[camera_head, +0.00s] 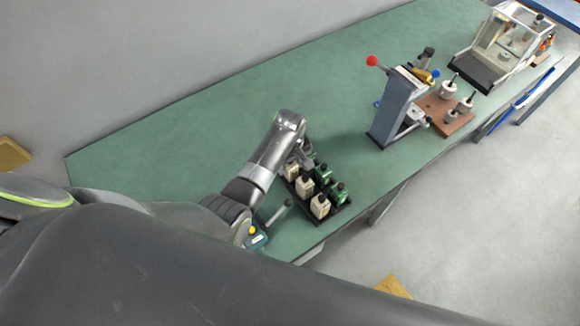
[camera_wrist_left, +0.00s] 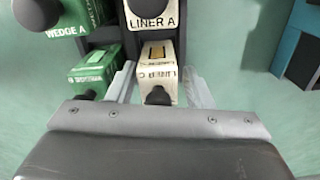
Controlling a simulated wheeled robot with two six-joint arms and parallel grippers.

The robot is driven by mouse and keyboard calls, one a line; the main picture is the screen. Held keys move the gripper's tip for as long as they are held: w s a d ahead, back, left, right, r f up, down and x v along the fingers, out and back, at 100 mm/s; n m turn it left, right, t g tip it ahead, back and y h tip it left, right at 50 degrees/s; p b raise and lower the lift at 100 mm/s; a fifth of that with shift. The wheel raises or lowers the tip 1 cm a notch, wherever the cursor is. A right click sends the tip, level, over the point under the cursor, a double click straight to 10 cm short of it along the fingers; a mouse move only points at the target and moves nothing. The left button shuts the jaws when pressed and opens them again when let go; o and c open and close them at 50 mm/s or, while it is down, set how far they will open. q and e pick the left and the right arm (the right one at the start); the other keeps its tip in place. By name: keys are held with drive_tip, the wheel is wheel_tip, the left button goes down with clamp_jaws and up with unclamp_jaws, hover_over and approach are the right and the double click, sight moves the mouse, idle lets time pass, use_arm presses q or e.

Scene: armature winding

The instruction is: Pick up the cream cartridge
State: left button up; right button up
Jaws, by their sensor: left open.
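In the head view, a dark rack (camera_head: 334,222) holds cream cartridges in one row, such as the nearest one (camera_head: 320,206), beside a row of green cartridges (camera_head: 338,194). My left gripper (camera_head: 298,164) is over the far end of the rack, partly hidden by its arm. In the left wrist view, its open fingers (camera_wrist_left: 160,88) stand on either side of a cream cartridge (camera_wrist_left: 165,55) with a dark knob. Its label starts with "LINER"; the rest is unclear. A cream cartridge marked LINER A (camera_wrist_left: 153,10) is next to it. A green cartridge (camera_wrist_left: 92,70) sits close to the left finger.
A teal box (camera_head: 257,240) with a yellow button lies near the table's front edge. A grey press-like stand (camera_head: 392,110) and a brown board (camera_head: 446,112) with metal parts stand to the right. A clear-walled machine (camera_head: 505,40) is at far right. The green table (camera_head: 200,130) behind the rack is clear.

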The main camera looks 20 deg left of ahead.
use_arm(q)
drive_tip(key=shift+f, duration=0.25)
drive_tip(key=c, duration=0.9)
drive_tip(key=shift+o, duration=0.2)
drive_tip(key=shift+r, duration=0.15)
wheel_tip(320, 180, up, 10)
drive_tip(key=shift+f+b, duration=0.1)
drive_tip(key=shift+b, duration=0.55)
